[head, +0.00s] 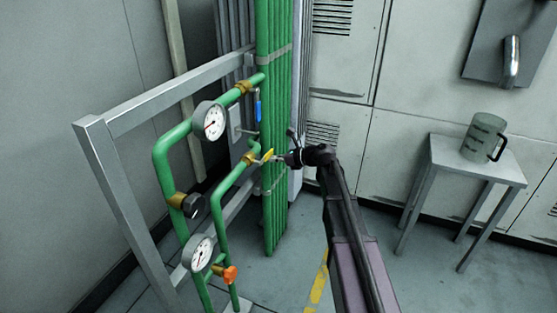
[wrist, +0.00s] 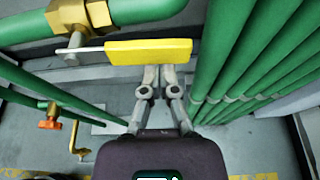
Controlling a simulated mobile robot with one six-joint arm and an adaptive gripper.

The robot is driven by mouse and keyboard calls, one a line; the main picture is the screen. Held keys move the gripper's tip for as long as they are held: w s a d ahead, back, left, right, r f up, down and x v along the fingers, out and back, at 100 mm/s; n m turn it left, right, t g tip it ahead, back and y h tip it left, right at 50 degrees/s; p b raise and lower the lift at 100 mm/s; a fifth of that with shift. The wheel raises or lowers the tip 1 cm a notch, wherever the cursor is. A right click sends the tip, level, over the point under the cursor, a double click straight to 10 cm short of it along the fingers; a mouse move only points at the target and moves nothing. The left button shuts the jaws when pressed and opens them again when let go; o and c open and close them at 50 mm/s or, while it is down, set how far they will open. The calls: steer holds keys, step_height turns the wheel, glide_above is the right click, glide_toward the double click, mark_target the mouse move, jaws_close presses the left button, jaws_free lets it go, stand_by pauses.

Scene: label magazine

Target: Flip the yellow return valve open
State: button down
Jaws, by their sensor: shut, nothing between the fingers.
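The yellow return valve handle (head: 268,155) sits at the brass fitting (head: 252,156) on the lower green pipe. In the wrist view the yellow handle (wrist: 148,51) extends to the right from its metal stem, below a brass body (wrist: 76,16). My gripper (head: 284,159) is just right of the handle in the head view. In the wrist view my gripper (wrist: 160,72) is shut and empty, its fingertips right at the lower edge of the handle, near its free end. Whether they touch it I cannot tell.
A blue-handled valve (head: 258,108) is above, and an orange-handled valve (head: 230,274) is low down. Gauges (head: 210,121) sit on the pipes. Vertical green pipes (wrist: 225,55) stand close right of my gripper. A small table (head: 480,170) with a mug (head: 481,138) stands at the right.

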steer(key=shift+a+r, duration=0.2)
stand_by(0.3)
steer(key=shift+w+r+p, duration=0.1)
steer(key=shift+r+p, duration=0.45)
steer(key=shift+p, duration=0.2)
steer(key=shift+w+r, duration=0.1)
steer(key=shift+w, duration=0.05)
steer(key=shift+f, duration=0.2)
step_height(320, 180, down, 5)
steer(key=b, duration=0.5)
steer(key=p+v, duration=0.4)
steer(key=v, duration=0.6)
steer(key=shift+s+r, duration=0.2)
steer(key=shift+r, duration=0.1)
steer(key=shift+d, duration=0.1)
